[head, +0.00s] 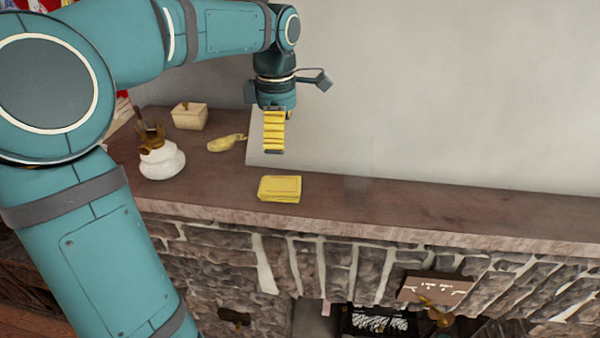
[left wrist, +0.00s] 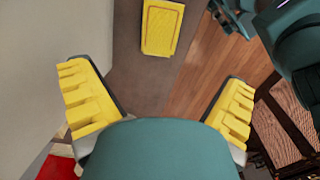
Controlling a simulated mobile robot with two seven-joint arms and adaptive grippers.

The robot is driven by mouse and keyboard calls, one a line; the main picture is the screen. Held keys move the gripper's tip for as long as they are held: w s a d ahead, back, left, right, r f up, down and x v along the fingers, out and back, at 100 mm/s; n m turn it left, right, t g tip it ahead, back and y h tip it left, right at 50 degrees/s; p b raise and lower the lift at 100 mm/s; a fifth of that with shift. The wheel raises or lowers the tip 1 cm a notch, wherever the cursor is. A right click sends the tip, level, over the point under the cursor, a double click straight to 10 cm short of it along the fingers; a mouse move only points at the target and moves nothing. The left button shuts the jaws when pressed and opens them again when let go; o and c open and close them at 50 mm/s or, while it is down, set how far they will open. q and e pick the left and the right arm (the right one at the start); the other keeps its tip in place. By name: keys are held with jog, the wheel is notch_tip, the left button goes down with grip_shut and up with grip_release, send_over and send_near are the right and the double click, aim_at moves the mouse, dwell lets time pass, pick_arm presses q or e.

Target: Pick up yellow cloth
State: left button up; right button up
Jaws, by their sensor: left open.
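The yellow cloth (head: 280,188) lies folded into a flat, rectangular stack on the mantel, near its front edge. It also shows at the top of the left wrist view (left wrist: 161,27), beyond the fingers. My left gripper (head: 274,150) points down above the mantel, behind and slightly left of the cloth in the head view. Its yellow-padded fingers are spread wide in the left wrist view (left wrist: 155,78), with nothing between them. The gripper is apart from the cloth. I do not make out my right gripper.
The brown mantel (head: 400,205) tops a stone fireplace and runs along a pale wall. Left on it stand a white pot (head: 162,162), a cream box (head: 189,116) and a crumpled yellow item (head: 226,142). The mantel right of the cloth is clear.

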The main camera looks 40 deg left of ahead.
pick_arm(q)
send_over(283, 184)
jog(key=f, duration=0.7)
jog(key=shift+s+a+f+b, duration=0.15)
jog(key=shift+s+f+b, duration=0.15)
jog(key=shift+b, duration=0.1)
jog(key=shift+w+f, duration=0.15)
jog(key=shift+f, duration=1.35)
jog(key=shift+w+f, duration=0.15)
jog(key=shift+f, duration=1.35)
jog(key=c, duration=1.1)
